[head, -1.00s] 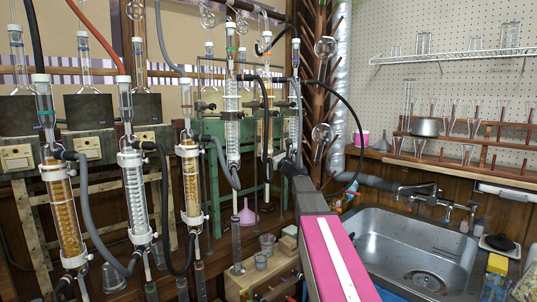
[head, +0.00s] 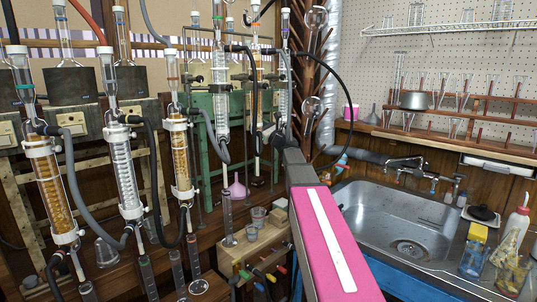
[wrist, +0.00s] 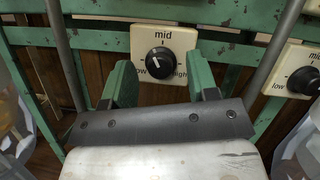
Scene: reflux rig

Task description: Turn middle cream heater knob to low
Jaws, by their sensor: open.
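In the wrist view a cream heater plate (wrist: 178,42) with a round black knob (wrist: 160,60) is fixed to a green frame (wrist: 100,38). The plate reads "mid" above the knob, "low" at lower left and "high" at lower right. The knob's pale mark points up, towards "mid". My gripper (wrist: 161,72) is open, its two green fingers on either side of the knob in the picture. Nothing is between them, and I cannot tell the gap to the knob. In the head view my arm reaches towards the green frame (head: 207,165); my gripper cannot be made out there.
A second cream plate with a black knob (wrist: 305,80) is at the wrist view's right edge. Grey rods flank the fingers.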

